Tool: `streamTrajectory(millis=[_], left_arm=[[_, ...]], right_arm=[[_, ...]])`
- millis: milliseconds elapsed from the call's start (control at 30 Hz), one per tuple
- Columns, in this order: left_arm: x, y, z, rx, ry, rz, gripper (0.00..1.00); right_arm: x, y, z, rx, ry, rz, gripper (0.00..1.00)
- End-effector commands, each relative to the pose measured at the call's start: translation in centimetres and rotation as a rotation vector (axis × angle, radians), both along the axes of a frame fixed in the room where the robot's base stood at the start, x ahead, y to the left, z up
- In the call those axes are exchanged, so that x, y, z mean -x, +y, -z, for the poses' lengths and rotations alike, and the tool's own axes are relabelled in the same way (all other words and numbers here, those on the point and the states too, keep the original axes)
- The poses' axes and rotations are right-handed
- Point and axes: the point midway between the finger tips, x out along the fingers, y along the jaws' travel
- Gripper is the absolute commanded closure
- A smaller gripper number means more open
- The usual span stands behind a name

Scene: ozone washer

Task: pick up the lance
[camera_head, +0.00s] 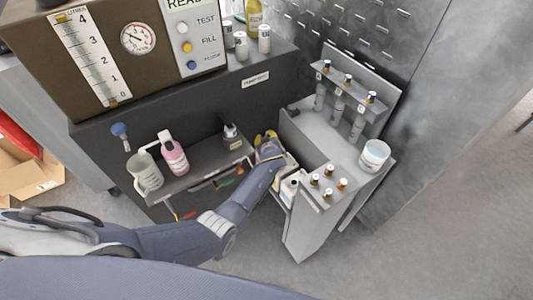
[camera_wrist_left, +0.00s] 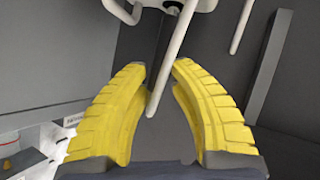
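My left gripper (camera_head: 266,137) reaches in between the dark shelf unit and the grey cart in the head view. In the left wrist view its two yellow fingers (camera_wrist_left: 159,68) stand apart, open. A thin white rod (camera_wrist_left: 172,65), which looks like the lance, runs down from the top edge, its lower end showing in the gap between the fingers. I cannot tell whether it is between them or beyond them; no finger is visibly closed on it. A second white rod (camera_wrist_left: 241,28) hangs to its right. I cannot make out the lance in the head view. My right gripper is not in view.
The grey cart (camera_head: 305,225) holds small bottles (camera_head: 328,195) and a white tub (camera_head: 374,156). A pink bottle (camera_head: 174,155) and a white jug (camera_head: 146,172) stand on the low shelf at left. A control panel (camera_head: 130,45) is above. Open floor lies at right.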

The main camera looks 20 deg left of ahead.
Motion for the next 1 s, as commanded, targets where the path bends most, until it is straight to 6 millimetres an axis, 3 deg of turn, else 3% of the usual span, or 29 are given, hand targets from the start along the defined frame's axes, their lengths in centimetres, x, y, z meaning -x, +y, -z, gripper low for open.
streamTrajectory(millis=[167,733,1000], left_arm=[[0.0,0.0,0.0,0.000,0.000,0.000,1.00],[0.0,-0.1,-0.1,0.001,0.000,0.000,1.00],[0.0,-0.2,-2.0,0.005,-0.003,0.000,1.00]], right_arm=[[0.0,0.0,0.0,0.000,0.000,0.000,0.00],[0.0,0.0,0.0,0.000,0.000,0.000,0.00],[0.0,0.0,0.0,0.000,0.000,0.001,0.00]])
